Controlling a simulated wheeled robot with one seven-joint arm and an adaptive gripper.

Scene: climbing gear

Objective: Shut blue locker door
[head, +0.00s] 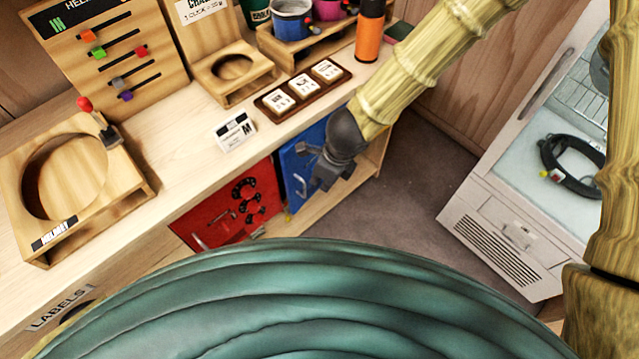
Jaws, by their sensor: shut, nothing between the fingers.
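The blue locker door (293,169) is set in the front of the wooden bench, just right of the red locker door (232,206). Part of it is hidden behind my gripper (318,183), so I cannot tell whether it is fully closed. My gripper is shut and empty. It is in front of the right part of the blue door, pointing down and left; I cannot tell whether it touches the door. A small handle shows low on the blue door's left side.
The bench top (190,165) carries a wooden ring stand (130,165), a tray of white tiles (304,88) and an orange bottle (369,38). A white cabinet (500,235) stands at the right. Grey floor lies open between bench and cabinet. My teal body fills the bottom.

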